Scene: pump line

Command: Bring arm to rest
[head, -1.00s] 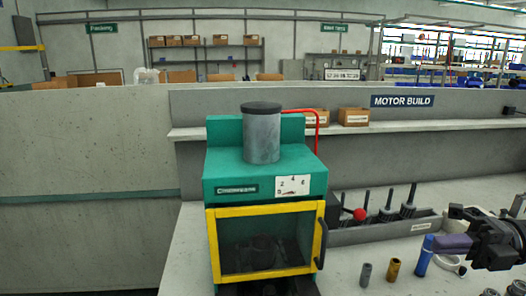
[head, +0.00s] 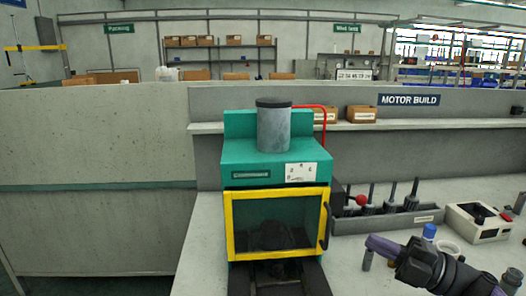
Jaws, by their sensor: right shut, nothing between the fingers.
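My right gripper (head: 382,246) is in the lower right of the head view, its arm coming in from the bottom right corner. Its purple fingers are shut with nothing between them and point left. It appears over the bench top, in front of the grey rack and to the right of the green press (head: 272,155). It covers part of the small items behind it. The press's yellow-framed door (head: 279,190) appears shut. My left gripper is out of view.
A grey rack (head: 390,222) with dark upright tools stands beside the press. A white box (head: 475,224), a blue-capped bottle (head: 429,232) and a grey cylinder (head: 367,260) are near my right gripper. Cardboard boxes (head: 361,113) sit on the ledge behind.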

